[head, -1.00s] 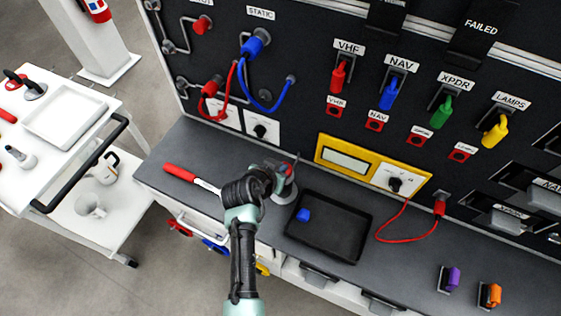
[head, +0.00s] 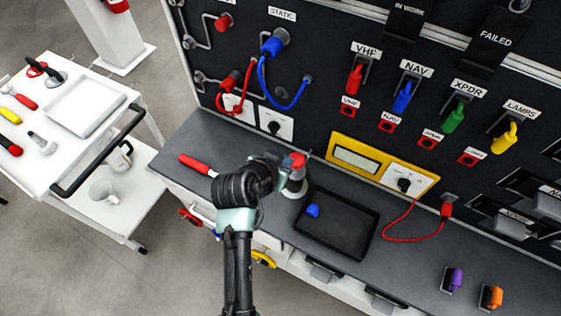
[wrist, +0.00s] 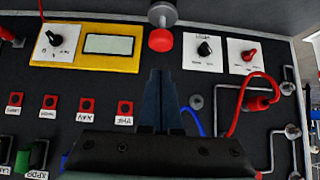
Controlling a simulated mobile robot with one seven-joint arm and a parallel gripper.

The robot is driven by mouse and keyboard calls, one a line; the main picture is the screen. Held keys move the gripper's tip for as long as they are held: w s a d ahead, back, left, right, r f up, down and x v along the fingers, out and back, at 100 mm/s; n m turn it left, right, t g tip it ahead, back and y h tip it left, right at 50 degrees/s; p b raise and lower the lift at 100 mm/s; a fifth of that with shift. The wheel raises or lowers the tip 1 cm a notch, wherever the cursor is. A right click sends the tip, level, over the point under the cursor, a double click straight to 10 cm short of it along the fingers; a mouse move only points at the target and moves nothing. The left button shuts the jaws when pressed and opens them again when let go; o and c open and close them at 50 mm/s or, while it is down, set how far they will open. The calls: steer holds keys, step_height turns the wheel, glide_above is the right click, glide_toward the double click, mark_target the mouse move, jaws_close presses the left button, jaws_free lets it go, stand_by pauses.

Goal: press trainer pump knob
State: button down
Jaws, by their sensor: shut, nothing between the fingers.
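The pump (head: 295,182) stands upright on the grey bench, a pale cylinder with a red knob (head: 297,160) on top. In the wrist view the red knob (wrist: 160,40) shows at the top centre on its grey cylinder (wrist: 163,13). My gripper (wrist: 160,72) is shut and empty. In that view its fingertips point at the knob, with a small gap in the picture; I cannot tell the depth. In the head view my arm's end is just left of the knob and mostly hides the fingers.
A black tray (head: 340,245) with a blue piece (head: 313,211) lies right of the pump. A red-handled tool (head: 196,165) lies to the left. Behind is the black panel with a yellow-framed display (head: 356,160), hoses and switches. A white cart (head: 35,170) stands far left.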

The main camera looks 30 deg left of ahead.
steer(key=shift+v, duration=1.25)
stand_by(0.8)
steer(key=s+t+b, duration=0.1)
steer(key=t+b, duration=0.1)
steer(key=b, duration=0.1)
steer(key=s+f+t+b, duration=0.1)
steer(key=t+b, duration=0.1)
steer(key=b, duration=0.2)
steer(key=s+f+t+b, duration=0.1)
steer(key=t+b, duration=0.1)
steer(key=b, duration=0.1)
steer(key=shift+s+d+f+b, duration=0.1)
steer(key=shift+d+b, duration=0.05)
steer(key=shift+b, duration=0.15)
